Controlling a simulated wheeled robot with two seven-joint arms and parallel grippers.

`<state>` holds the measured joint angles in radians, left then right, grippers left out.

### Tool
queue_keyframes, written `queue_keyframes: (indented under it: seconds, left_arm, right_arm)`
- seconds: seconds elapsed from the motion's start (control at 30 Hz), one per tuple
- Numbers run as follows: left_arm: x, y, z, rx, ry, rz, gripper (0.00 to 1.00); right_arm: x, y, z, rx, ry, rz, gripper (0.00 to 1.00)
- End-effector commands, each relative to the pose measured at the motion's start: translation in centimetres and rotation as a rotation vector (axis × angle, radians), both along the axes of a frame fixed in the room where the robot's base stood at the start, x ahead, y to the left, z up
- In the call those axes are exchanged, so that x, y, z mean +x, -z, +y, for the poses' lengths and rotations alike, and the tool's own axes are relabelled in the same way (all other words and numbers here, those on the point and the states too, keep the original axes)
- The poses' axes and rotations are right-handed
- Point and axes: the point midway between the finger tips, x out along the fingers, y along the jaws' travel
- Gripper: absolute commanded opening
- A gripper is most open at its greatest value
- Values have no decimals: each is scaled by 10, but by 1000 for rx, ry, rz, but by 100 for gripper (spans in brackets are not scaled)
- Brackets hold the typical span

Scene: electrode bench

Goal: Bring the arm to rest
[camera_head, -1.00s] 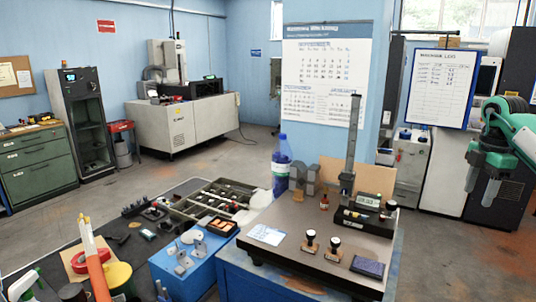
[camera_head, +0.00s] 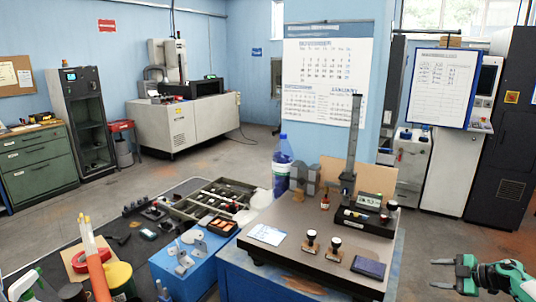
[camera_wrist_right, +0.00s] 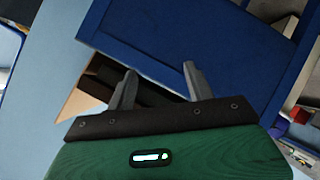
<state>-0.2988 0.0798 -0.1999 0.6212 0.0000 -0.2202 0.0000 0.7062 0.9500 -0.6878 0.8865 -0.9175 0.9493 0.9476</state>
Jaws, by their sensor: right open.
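My right gripper (camera_head: 446,273) is at the lower right of the head view, beside the blue bench and apart from it. Its two grey fingers point left and stand apart, with nothing between them. In the right wrist view the open fingers (camera_wrist_right: 157,88) show against a dark blue panelled surface (camera_wrist_right: 190,40). My left gripper is not in the head view.
A dark surface plate (camera_head: 300,240) on the blue bench carries a height gauge (camera_head: 350,160) and two stamps (camera_head: 322,243). A blue bottle (camera_head: 282,165) stands behind. A tray of parts (camera_head: 190,203) is to the left. Open floor (camera_head: 430,235) lies right of the bench.

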Motion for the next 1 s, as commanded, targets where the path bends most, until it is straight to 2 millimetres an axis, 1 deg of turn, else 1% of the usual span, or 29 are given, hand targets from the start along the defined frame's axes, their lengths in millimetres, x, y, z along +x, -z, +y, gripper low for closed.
queue_keyframes:
  seconds: [0.03, 0.17, 0.2, 0.27, 0.3, 0.37, 0.4, 0.47, 0.5, 0.57, 0.6, 0.67, 0.7, 0.77, 0.8, 0.83, 0.87, 0.9, 0.97, 1.0]
  left_arm:
    - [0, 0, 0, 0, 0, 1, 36]
    - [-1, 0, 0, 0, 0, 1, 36]
    - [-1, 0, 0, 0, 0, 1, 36]
    - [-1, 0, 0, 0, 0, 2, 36]
    - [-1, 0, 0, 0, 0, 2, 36]
    - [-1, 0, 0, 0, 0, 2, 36]
    - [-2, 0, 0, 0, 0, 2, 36]
    - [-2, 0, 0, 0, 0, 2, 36]
    - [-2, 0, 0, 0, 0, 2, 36]
    - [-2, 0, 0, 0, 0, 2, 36]
    - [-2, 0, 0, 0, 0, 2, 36]
    - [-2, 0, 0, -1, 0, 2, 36]
    - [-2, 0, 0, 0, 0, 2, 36]
    - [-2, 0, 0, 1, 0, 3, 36]
    - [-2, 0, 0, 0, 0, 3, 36]
    - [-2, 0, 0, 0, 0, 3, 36]
    - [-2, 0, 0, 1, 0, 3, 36]
    - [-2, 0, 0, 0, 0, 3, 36]
    - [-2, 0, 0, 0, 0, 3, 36]
    - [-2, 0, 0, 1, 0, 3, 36]
  right_arm:
    - [-10, 23, -15, 4, 61, -10, 53]
    - [-33, 71, -61, -18, 233, -52, 53]
    - [-43, 86, -76, -32, 290, -59, 53]
    - [-61, 108, -101, -60, 375, -63, 53]
    - [-75, 123, -118, -83, 432, -61, 53]
    - [-99, 145, -144, -125, 519, -52, 53]
    - [-117, 160, -161, -156, 574, -41, 53]
    - [-147, 181, -188, -209, 659, -19, 53]
    - [-168, 194, -206, -246, 715, -1, 53]
    - [-203, 212, -231, -307, 792, 33, 53]
    - [-227, 223, -248, -348, 841, 58, 53]
    - [-264, 237, -271, -411, 910, 100, 53]
    - [-290, 245, -285, -454, 954, 132, 53]
    - [-329, 256, -305, -517, 1015, 183, 53]
    - [-356, 262, -317, -559, 1051, 218, 53]
    - [-375, 265, -326, -590, 1077, 245, 53]
    - [-394, 268, -334, -620, 1103, 272, 53]
    - [-419, 271, -344, -658, 1132, 309, 53]
    - [-456, 274, -357, -714, 1173, 364, 53]
    - [-480, 276, -364, -749, 1198, 402, 53]
